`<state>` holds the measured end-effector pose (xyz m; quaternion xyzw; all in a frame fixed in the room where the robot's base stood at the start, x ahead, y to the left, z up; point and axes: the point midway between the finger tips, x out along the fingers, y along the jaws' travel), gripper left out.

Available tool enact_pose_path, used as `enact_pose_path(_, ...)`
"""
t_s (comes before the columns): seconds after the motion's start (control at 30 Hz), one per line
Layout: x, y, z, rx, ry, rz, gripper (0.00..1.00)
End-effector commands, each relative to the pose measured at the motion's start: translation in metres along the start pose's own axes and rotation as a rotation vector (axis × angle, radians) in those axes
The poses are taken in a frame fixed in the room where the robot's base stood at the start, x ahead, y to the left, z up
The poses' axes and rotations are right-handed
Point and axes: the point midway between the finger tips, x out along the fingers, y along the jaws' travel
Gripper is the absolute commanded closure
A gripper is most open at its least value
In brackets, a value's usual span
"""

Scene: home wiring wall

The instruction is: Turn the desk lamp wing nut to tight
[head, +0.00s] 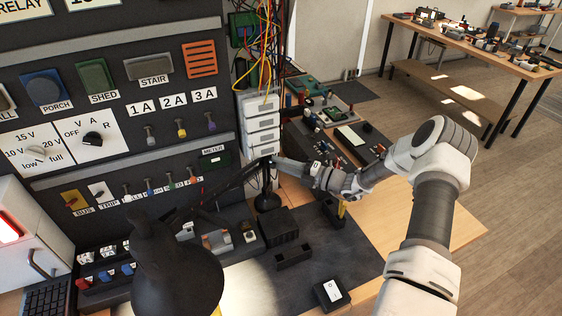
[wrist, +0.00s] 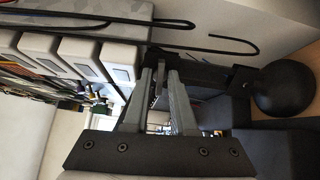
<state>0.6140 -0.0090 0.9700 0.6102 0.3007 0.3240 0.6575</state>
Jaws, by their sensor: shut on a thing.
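The black desk lamp shows in the head view with its shade (head: 178,268) low in front and its round base (head: 268,201) further back by the wall panel. In the wrist view its dark arm (wrist: 205,72) and round base (wrist: 286,88) lie across the picture. My gripper (wrist: 163,60) is shut on a small grey piece, the wing nut (wrist: 158,82), at the lamp's arm joint. The fingers hide much of the nut, and how tight it is cannot be told. In the head view my gripper (head: 278,164) reaches in from the right at the lamp's joint.
White stacked modules (head: 262,124) stand close behind my gripper, with loose coloured wires (head: 265,45) above. A dark box (head: 280,226) and a small tray (head: 293,257) sit near the lamp base. The dark mat (head: 345,250) has free room at the front right.

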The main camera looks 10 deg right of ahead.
Motion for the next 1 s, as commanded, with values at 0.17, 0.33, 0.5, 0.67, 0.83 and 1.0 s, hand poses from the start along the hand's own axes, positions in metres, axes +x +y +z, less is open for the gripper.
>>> enact_pose_path(0.17, -0.0009, -0.0004, 0.0003, 0.052, -0.001, -0.001, 1.00)
enact_pose_path(0.33, -0.0009, -0.0009, 0.0003, 0.073, -0.001, -0.002, 1.00)
enact_pose_path(0.5, -0.0009, -0.0011, 0.0003, 0.076, -0.001, -0.002, 1.00)
enact_pose_path(0.67, -0.0009, -0.0011, 0.0003, 0.075, -0.001, -0.002, 1.00)
enact_pose_path(0.83, -0.0008, -0.0010, 0.0002, 0.075, -0.001, -0.002, 0.60)
enact_pose_path(1.0, -0.0004, -0.0007, 0.0001, 0.075, 0.000, -0.001, 0.60)
